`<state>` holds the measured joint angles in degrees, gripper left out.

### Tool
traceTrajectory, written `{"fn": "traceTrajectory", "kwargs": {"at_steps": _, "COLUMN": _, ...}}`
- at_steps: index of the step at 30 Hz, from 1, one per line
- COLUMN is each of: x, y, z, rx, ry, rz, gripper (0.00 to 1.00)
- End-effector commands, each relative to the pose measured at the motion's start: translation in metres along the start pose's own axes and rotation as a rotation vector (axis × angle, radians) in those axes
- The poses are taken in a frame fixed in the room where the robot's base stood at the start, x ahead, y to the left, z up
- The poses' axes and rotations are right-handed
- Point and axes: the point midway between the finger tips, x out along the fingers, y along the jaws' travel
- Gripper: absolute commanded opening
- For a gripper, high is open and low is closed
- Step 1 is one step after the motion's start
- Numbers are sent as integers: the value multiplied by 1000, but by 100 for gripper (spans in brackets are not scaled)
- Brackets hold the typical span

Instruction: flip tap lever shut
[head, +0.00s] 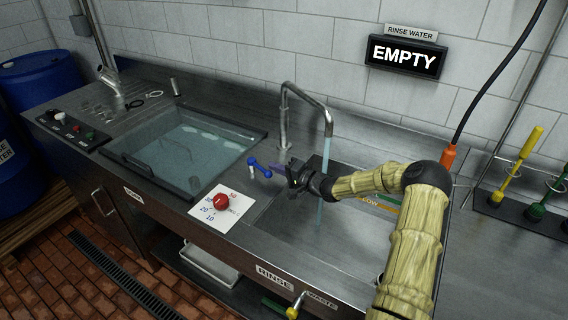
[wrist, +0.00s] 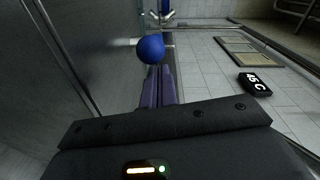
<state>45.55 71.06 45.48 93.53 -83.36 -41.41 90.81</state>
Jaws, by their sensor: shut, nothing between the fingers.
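The blue tap lever (head: 260,168) sits on the counter's front side, left of the rinse basin. In the wrist view its round blue knob (wrist: 150,48) is large, just beyond my fingertips. My gripper (head: 277,167) is right beside the lever, on its right, with its purple fingers (wrist: 158,72) together and empty. Whether the fingers touch the knob, I cannot tell. The curved metal tap (head: 284,120) stands behind the basin. A stream of water (head: 327,152) falls from its spout into the rinse basin.
A red knob (head: 221,201) on a white dial plate is left of my gripper. A water-filled basin (head: 190,150) lies farther left. A yellow-handled valve (head: 296,305) is at the lower front. The wall sign (head: 405,57) reads EMPTY. Brushes (head: 515,165) stand at right.

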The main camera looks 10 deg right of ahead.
Motion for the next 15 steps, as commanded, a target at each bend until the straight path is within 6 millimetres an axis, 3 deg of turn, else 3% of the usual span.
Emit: {"fn": "traceTrajectory", "kwargs": {"at_steps": 15, "x": 2, "y": 0, "z": 9, "rx": 0, "ry": 0, "rz": 1, "gripper": 0}}
